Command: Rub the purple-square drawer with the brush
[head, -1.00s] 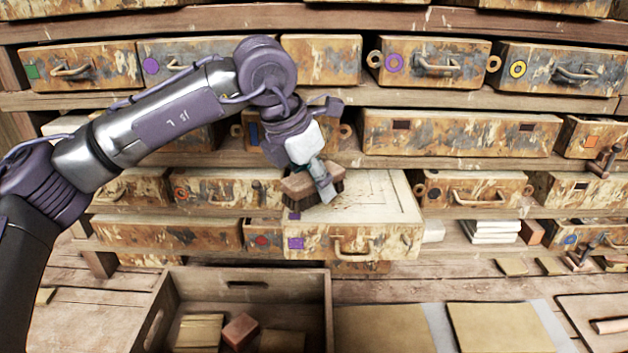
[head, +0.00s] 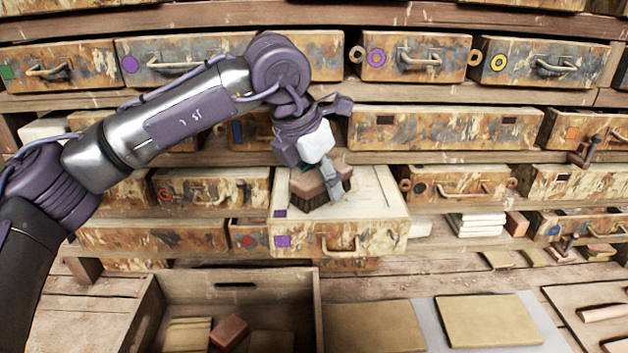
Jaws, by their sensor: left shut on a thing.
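The purple-square drawer (head: 375,222) is pulled out from the shelf in the middle of the head view. My left gripper (head: 334,182) is shut on the brush (head: 308,184), a brown block with dark bristles. The brush is over the left part of the drawer's pale top, bristles down. I cannot tell for sure whether the bristles touch it. My right gripper is not in view.
A wooden crate (head: 312,307) with small blocks stands below the drawer at the front. Flat tan tiles (head: 490,320) lie on the bench to the right. Closed drawers, such as the purple-ring one (head: 415,62), fill the shelves around.

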